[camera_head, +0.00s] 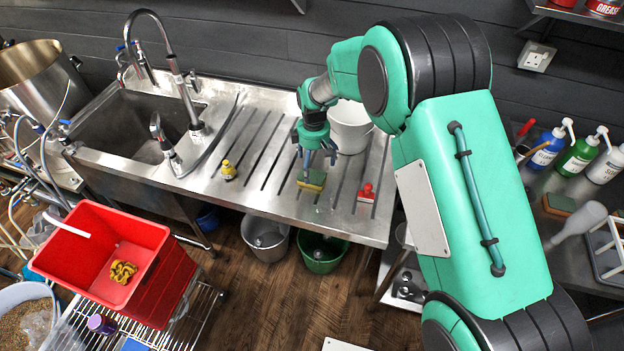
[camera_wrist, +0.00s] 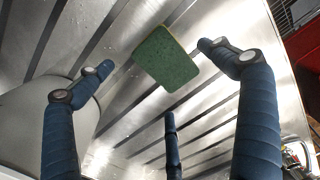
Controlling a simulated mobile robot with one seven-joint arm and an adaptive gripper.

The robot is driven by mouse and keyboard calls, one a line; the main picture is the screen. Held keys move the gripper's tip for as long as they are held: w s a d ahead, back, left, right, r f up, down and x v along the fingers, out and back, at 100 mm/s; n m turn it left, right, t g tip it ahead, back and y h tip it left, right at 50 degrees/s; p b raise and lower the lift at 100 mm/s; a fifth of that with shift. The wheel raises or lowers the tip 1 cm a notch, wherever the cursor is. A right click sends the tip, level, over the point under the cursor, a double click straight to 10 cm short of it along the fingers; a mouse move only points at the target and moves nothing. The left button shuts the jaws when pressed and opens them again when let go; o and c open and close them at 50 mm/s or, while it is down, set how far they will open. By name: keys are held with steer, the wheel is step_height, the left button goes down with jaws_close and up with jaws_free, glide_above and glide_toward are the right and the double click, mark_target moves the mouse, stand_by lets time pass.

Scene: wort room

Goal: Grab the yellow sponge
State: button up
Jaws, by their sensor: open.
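The yellow sponge (camera_head: 311,180) lies flat on the ribbed steel drainboard, with its green scouring side up. In the wrist view the green face of the sponge (camera_wrist: 165,58) shows between and beyond the fingertips. My gripper (camera_head: 319,158) is above the drainboard, just over and behind the sponge, pointing down. Its blue fingers are spread with nothing between them. In the wrist view my gripper (camera_wrist: 158,78) has one finger on the left, one on the right and one below. Whether any fingertip touches the sponge cannot be told.
A white bucket (camera_head: 349,126) stands close behind my gripper. A red brush (camera_head: 367,192) lies right of the sponge, and a small yellow bottle (camera_head: 229,170) stands to the left. The sink (camera_head: 130,115) with its tap is further left. The drainboard between bottle and sponge is clear.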

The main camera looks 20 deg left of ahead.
mark_target(313, 173)
steer(key=shift+f+b, duration=0.4)
steer(key=shift+f, duration=1.55)
steer(key=c, duration=0.8)
